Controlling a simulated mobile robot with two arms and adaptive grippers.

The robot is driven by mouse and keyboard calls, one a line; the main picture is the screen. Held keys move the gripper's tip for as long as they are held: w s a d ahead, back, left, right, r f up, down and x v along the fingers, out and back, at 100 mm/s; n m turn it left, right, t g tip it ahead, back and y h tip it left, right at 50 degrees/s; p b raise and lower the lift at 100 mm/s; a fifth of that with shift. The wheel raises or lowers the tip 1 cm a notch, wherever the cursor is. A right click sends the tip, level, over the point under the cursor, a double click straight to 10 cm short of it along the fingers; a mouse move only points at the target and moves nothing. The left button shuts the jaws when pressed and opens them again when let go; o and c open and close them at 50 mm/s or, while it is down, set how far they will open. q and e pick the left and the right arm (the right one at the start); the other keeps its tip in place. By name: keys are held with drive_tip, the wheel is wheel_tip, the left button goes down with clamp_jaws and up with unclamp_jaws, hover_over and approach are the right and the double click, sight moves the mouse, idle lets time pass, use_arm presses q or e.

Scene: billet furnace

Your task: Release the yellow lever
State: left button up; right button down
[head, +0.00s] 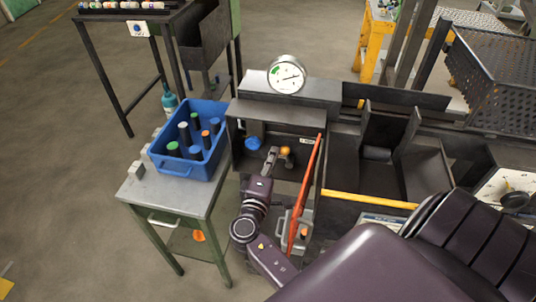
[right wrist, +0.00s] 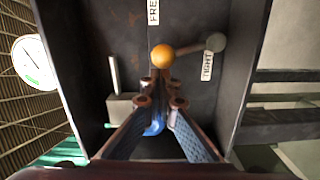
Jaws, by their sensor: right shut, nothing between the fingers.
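The lever has a yellow-orange ball knob (right wrist: 162,55) and a short arm running right and slightly up to a grey round pivot (right wrist: 215,42). A TIGHT label (right wrist: 207,65) is just below the lever arm, and a FREE label (right wrist: 153,12) is above the knob. In the head view the knob (head: 285,151) shows inside the dark open housing. My right gripper (head: 271,155) reaches into the housing, just left of the knob. In the right wrist view its fingertips (right wrist: 160,82) are together and empty, just below the knob; whether they touch it I cannot tell. My left gripper is not in view.
A long red-orange bar (head: 306,190) slants close to the right of my arm. A blue knob (head: 252,143) is left of the gripper. A blue crate (head: 170,162) of cylinders stands on a side table (head: 190,197). A yellow bar (head: 370,200) crosses at right.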

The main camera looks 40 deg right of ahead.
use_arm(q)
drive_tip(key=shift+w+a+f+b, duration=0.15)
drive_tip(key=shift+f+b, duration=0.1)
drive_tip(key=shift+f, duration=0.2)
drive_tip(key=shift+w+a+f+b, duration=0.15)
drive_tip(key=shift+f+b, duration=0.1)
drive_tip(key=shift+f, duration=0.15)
use_arm(e)
drive_tip(key=shift+s+d+r+m, duration=0.15)
drive_tip(key=shift+s+r+m, duration=0.2)
drive_tip(key=shift+m, duration=0.45)
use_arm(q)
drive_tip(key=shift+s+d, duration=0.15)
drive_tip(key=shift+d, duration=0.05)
use_arm(e)
drive_tip(key=v, duration=0.7)
drive_tip(key=shift+s, duration=0.2)
